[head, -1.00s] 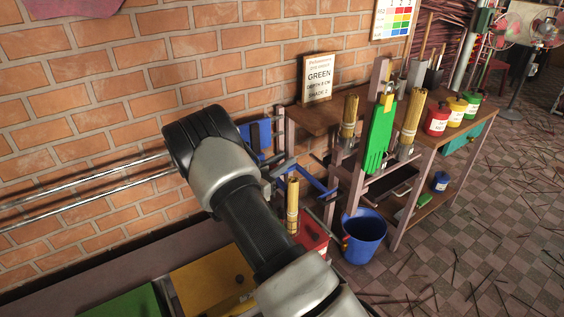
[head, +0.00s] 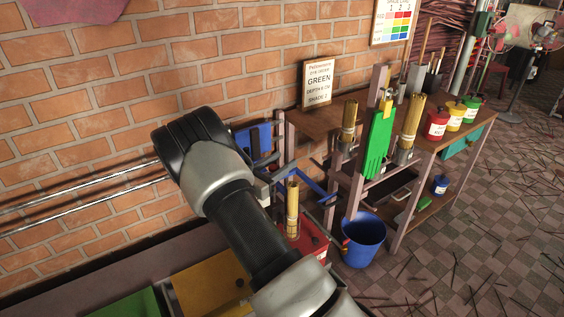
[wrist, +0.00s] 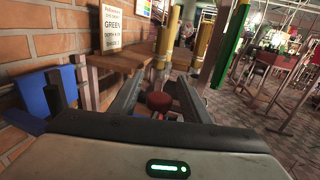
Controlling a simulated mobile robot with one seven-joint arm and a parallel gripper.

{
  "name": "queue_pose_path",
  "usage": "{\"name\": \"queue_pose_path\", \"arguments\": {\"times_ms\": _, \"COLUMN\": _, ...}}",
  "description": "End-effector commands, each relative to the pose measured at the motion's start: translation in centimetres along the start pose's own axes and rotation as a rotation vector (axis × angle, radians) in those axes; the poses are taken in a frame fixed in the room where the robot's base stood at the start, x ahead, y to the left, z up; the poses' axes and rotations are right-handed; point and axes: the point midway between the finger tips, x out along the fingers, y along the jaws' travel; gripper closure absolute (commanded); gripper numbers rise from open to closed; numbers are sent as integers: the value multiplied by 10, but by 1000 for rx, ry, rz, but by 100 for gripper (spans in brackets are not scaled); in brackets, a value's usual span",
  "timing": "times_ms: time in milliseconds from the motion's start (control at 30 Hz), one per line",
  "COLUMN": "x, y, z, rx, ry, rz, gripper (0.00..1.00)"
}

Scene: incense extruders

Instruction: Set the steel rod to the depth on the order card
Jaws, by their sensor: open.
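The order card (head: 317,82) stands on the bench against the brick wall. It reads GREEN, a depth in cm whose digit is too small to be sure of, and SHADE 2. It also shows in the wrist view (wrist: 112,28). In the head view my arm mostly hides the gripper.
A green glove (head: 378,143) hangs at the bench front between bundles of sticks (head: 349,120). A blue bucket (head: 363,240) stands on the floor. Red, yellow and green pots (head: 437,124) line the bench's right end. A blue part (wrist: 35,100) is close left of my gripper.

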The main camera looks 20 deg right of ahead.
Motion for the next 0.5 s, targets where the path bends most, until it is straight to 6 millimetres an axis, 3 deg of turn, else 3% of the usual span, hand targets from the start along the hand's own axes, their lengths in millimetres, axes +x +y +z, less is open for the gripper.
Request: {"name": "queue_pose_path", "arguments": {"times_ms": 500, "x": -117, "y": 1, "z": 2, "rx": -2, "ry": 0, "rz": 6, "gripper": 57}}
